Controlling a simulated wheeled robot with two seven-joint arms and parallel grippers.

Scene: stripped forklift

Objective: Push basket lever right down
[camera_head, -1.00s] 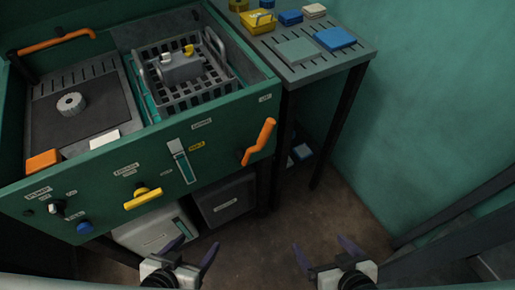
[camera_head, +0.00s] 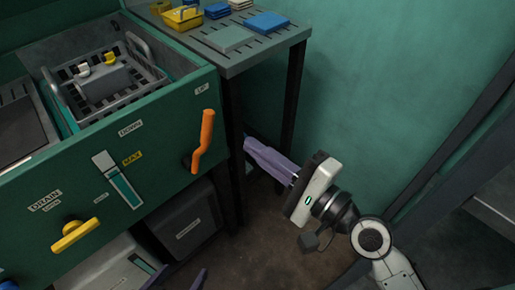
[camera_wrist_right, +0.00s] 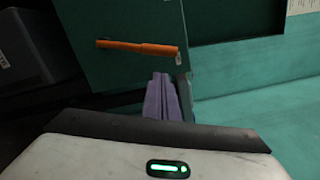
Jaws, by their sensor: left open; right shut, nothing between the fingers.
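The orange basket lever (camera_head: 203,142) is on the green front panel at its right end, below the UP label (camera_head: 202,89). It stands nearly upright, its top tilted slightly right. In the right wrist view the lever (camera_wrist_right: 137,47) lies across the picture. My right gripper (camera_head: 250,147) is shut and empty, to the right of the lever with a visible gap. Its purple fingers also show in the wrist view (camera_wrist_right: 162,85), near one end of the lever. My left gripper (camera_head: 177,279) is open, mostly cut off at the bottom edge.
The grey basket (camera_head: 132,88) sits in the fryer behind the panel. A yellow handle (camera_head: 74,235) and a DOWN label (camera_head: 131,128) are on the panel. A slotted side table (camera_head: 240,63) with blue and green items stands behind the lever. Open floor lies at the lower right.

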